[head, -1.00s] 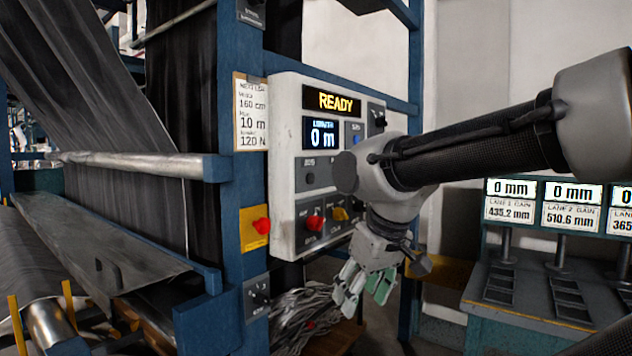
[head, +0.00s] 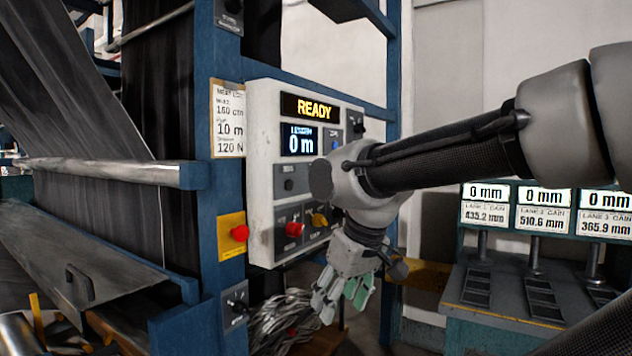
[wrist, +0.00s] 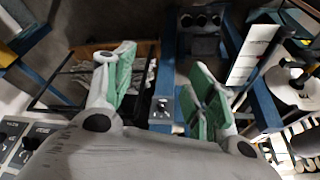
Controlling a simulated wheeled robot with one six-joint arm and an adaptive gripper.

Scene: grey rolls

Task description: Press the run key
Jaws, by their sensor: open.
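The control panel (head: 262,170) is a pale grey box on the blue frame in the head view. Its display (head: 310,107) reads READY, and a blue screen (head: 299,141) below reads 0 m. It carries a red button (head: 294,229), a yellow knob (head: 319,219) and a blue button (head: 335,145); their small labels are too blurred to tell which is the run key. My arm hides part of the panel's right side. My gripper (head: 343,298) hangs below and to the right of the panel, pointing down, open and empty. Its green-padded fingers also show apart in the wrist view (wrist: 160,95).
Another red button (head: 240,233) sits on a yellow plate left of the panel. Dark cloth (head: 158,90) and a roller bar (head: 115,171) fill the left. A bench with gauges (head: 520,312) stands right. Tangled grey strands (head: 275,322) lie below the panel.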

